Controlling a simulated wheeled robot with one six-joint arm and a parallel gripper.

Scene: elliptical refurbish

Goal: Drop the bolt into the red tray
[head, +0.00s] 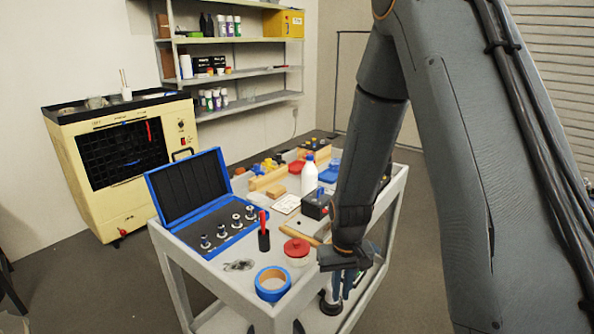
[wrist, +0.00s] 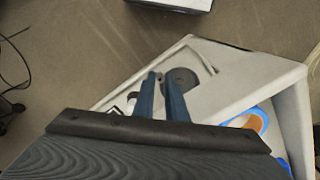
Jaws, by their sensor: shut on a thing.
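My gripper (head: 346,284) hangs at the near right side of the white cart. In the wrist view its two blue fingers (wrist: 161,90) are close together, shut on a small dark piece (wrist: 160,77) at the tips. It seems to be the bolt, but it is too small and covered to be sure. I cannot make out the red tray for certain; a small red shape (head: 296,167) lies at the cart's back, and I cannot tell whether it is a tray.
The cart top (head: 228,279) holds an open blue case (head: 188,186), blue tape (head: 272,284), a red-lidded jar (head: 297,248), a red-handled tool (head: 263,232) and a white bottle (head: 309,174). A dark round object (head: 331,304) sits low beneath my gripper. A cream heater (head: 125,150) stands behind left.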

